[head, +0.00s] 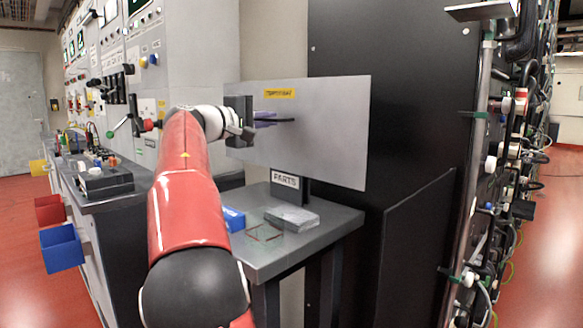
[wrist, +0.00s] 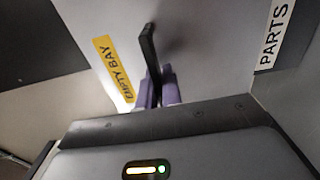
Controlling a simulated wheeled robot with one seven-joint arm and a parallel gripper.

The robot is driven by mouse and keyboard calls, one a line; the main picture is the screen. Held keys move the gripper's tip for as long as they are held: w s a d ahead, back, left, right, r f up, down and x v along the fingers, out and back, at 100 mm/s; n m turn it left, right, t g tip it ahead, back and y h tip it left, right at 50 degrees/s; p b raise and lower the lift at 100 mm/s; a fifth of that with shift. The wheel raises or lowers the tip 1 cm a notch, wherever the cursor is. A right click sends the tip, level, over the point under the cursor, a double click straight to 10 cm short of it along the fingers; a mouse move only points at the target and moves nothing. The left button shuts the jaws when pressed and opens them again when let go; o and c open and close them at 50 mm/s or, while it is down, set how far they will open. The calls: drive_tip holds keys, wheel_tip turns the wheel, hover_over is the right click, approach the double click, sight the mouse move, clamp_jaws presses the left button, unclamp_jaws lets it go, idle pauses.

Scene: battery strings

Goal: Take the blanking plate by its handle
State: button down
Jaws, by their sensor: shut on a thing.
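The blanking plate (head: 335,150) is a flat grey sheet with a yellow label (head: 279,92), upright in front of the black cabinet in the head view. In the wrist view the plate (wrist: 205,75) fills much of the picture, and its label reads "EMPTY BAY". Its dark bar handle (wrist: 150,52) stands out from the plate's face. My gripper (wrist: 158,92) has its purple fingers closed around the handle, one on each side. In the head view my gripper (head: 268,119) is at the plate's face, partly hidden by my wrist.
A grey bench (head: 290,248) below the plate holds a "PARTS" sign (head: 285,180), a grey block (head: 292,217), a blue box (head: 233,218) and a thin frame. The black cabinet (head: 400,90) stands close behind. Cabled racks (head: 505,150) are at right; control panels at left.

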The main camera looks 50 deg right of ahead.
drive_tip(key=w+a+b, duration=0.1)
drive_tip(key=a+b, duration=0.1)
drive_tip(key=a, duration=0.9)
drive_tip(key=shift+a+b, duration=0.35)
idle(1.2)
drive_tip(key=shift+w, duration=0.1)
idle(0.6)
